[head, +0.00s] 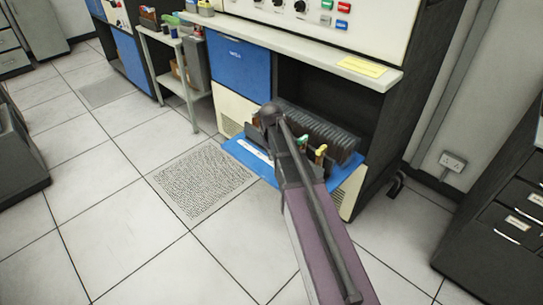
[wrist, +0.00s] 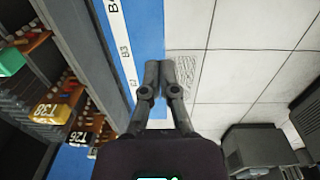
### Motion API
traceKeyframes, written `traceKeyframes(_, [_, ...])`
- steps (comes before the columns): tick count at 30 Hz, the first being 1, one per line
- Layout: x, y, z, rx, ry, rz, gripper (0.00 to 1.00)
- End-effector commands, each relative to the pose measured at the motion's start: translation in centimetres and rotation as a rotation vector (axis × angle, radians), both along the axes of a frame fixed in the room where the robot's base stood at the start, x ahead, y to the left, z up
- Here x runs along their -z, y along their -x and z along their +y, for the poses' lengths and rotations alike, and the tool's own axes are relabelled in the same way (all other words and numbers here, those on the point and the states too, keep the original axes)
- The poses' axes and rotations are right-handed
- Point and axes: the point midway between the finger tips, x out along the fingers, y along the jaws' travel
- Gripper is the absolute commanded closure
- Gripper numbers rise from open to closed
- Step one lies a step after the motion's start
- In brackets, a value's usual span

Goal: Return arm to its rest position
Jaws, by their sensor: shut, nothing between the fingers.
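My gripper (wrist: 159,72) shows in the wrist view with its two fingers together, shut and empty. In the wrist view it is over the blue panel (wrist: 150,50) with white labels, near the panel's edge with the floor. In the head view my arm reaches up from the bottom toward the opened blue panel (head: 246,152) at the foot of the machine. The arm hides part of that panel, and I cannot make out the fingers there.
Card trays with coloured tags (wrist: 12,62) stand at the left of the wrist view. The machine's shelf (head: 345,70) juts out above the opening and holds a yellow card (head: 362,66). Dark drawers (head: 510,215) stand at the right. The tiled floor (head: 120,235) at the left is clear.

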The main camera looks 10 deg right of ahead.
Motion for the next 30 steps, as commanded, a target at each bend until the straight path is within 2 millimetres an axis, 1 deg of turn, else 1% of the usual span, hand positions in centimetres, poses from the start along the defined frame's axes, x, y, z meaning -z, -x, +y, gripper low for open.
traceKeyframes(1, [-0.4, 0.0, 0.1, -0.001, 0.0, 0.0, 1.0])
traceKeyframes(4, [-0.5, 0.0, 0.1, -0.001, 0.0, 0.0, 1.0])
traceKeyframes(22, [-0.5, 0.0, 0.1, -0.001, 0.0, 0.0, 1.0])
traceKeyframes(26, [-0.5, 1.1, 0.3, 0.023, -0.002, 0.0, 1.0])
traceKeyframes(29, [-0.5, 3.0, 0.5, 0.069, -0.005, 0.001, 1.0])
traceKeyframes(30, [-0.5, 4.0, 0.7, 0.096, -0.008, 0.002, 1.0])
